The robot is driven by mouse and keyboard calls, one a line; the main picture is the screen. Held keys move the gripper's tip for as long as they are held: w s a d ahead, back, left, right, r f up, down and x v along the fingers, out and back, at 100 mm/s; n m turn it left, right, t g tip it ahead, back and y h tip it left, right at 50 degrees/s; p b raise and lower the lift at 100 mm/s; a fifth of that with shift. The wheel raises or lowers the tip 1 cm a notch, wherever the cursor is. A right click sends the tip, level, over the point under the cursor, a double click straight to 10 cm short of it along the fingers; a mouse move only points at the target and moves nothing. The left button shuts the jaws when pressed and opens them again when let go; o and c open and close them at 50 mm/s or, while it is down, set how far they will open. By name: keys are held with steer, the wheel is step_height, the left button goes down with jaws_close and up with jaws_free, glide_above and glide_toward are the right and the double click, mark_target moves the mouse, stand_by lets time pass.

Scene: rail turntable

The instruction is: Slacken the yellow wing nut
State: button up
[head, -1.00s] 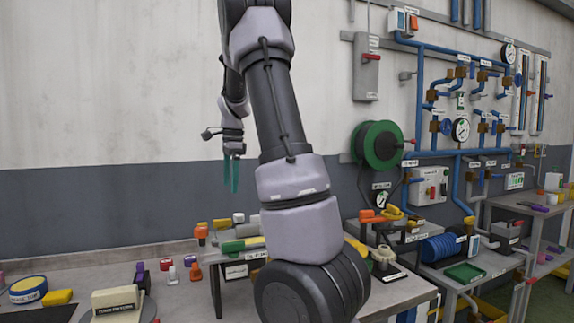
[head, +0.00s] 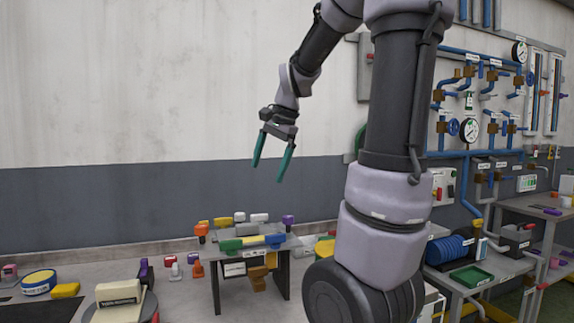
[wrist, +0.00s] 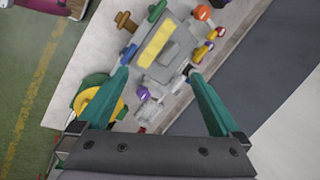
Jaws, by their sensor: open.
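A small yellow piece (head: 222,222) shows on the back edge of a small raised stand (head: 212,246) in the head view. It may be the yellow wing nut, but it is too small to tell its shape. In the wrist view a yellow knob-like piece (wrist: 202,56) lies at the upper right of the stand, beyond the right finger. My gripper (head: 268,173) is open and empty, its green fingers pointing down, well above the bench and stand. It also shows in the wrist view (wrist: 158,73), with the fingers apart and nothing between them.
On the stand are an orange piece (head: 201,230), a purple piece (head: 288,220) and a green bar (head: 231,245). A yellow block (head: 64,290) and a tape roll (head: 39,282) lie at left. A pipe panel (head: 470,130) fills the right wall. The air around my gripper is clear.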

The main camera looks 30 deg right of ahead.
steer(key=shift+s+d+r+n, duration=0.15)
steer(key=shift+s, duration=0.35)
steer(key=shift+s+d+r+n, duration=0.1)
steer(key=shift+s+d+n, duration=0.05)
steer(key=shift+s, duration=0.35)
steer(key=s+a+n+t, duration=0.1)
steer(key=s+a+n, duration=0.2)
steer(key=s, duration=0.3)
steer(key=s+a+n+t, duration=0.2)
steer(key=s+a+n, duration=0.1)
steer(key=s+n, duration=0.2)
steer(key=shift+s+a+t, duration=0.3)
steer(key=shift+s+a, duration=0.05)
steer(key=shift+s, duration=0.65)
